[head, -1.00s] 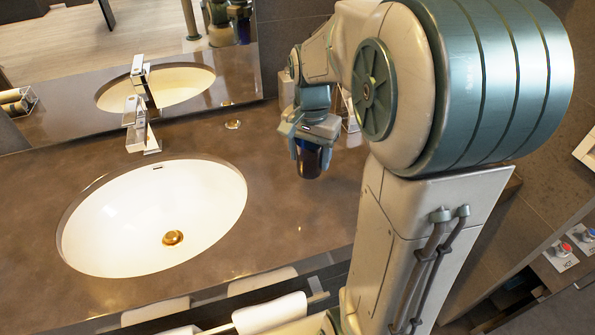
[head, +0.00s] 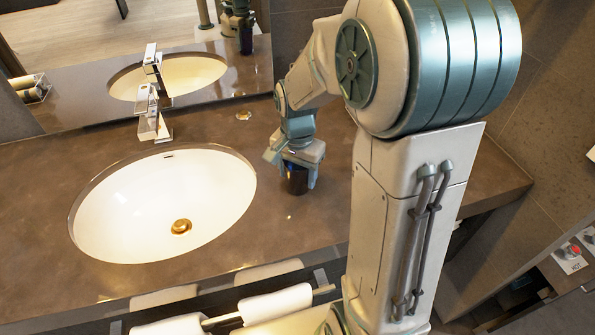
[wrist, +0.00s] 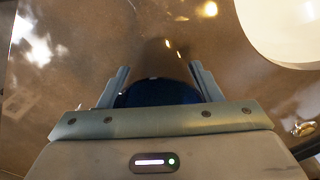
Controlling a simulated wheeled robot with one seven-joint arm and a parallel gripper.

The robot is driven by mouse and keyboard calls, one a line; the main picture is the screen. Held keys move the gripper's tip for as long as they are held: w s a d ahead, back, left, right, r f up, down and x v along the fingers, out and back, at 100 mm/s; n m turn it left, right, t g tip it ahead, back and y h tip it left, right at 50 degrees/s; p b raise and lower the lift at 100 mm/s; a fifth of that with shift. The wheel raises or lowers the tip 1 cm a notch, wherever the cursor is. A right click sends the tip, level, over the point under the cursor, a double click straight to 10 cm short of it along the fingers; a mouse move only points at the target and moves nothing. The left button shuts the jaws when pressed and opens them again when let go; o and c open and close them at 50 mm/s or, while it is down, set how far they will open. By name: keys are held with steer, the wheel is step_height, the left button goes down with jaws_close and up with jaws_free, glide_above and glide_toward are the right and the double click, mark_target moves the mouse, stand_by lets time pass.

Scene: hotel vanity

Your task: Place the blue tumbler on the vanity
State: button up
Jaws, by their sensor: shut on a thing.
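The dark blue tumbler (head: 296,180) is between the fingers of my gripper (head: 299,172), to the right of the sink on the brown vanity top (head: 225,286). My gripper points down and is shut on the tumbler. In the wrist view the blue tumbler (wrist: 158,93) shows between the two fingers of my gripper (wrist: 157,82), partly hidden by the gripper body. The tumbler looks upright and low over the counter. I cannot tell whether its base touches the surface.
The white oval sink (head: 150,215) lies left of the tumbler, with a chrome faucet (head: 152,112) behind it. A mirror (head: 90,75) runs along the back. Counter around the tumbler looks clear.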

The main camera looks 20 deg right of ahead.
steer(key=o, duration=1.1)
steer(key=shift+f, duration=0.1)
step_height(320, 180, up, 12)
steer(key=s+n+t, duration=0.1)
steer(key=s+n, duration=0.2)
steer(key=s, duration=0.1)
steer(key=s+f+n+t, duration=0.1)
steer(key=s+n, duration=0.2)
steer(key=s, duration=0.2)
steer(key=s+f+n, duration=0.1)
steer(key=s+n, duration=0.1)
steer(key=s, duration=0.3)
steer(key=shift+f+n+t+p, duration=0.2)
steer(key=shift+n+t+p, duration=0.15)
steer(key=shift+n+t, duration=0.05)
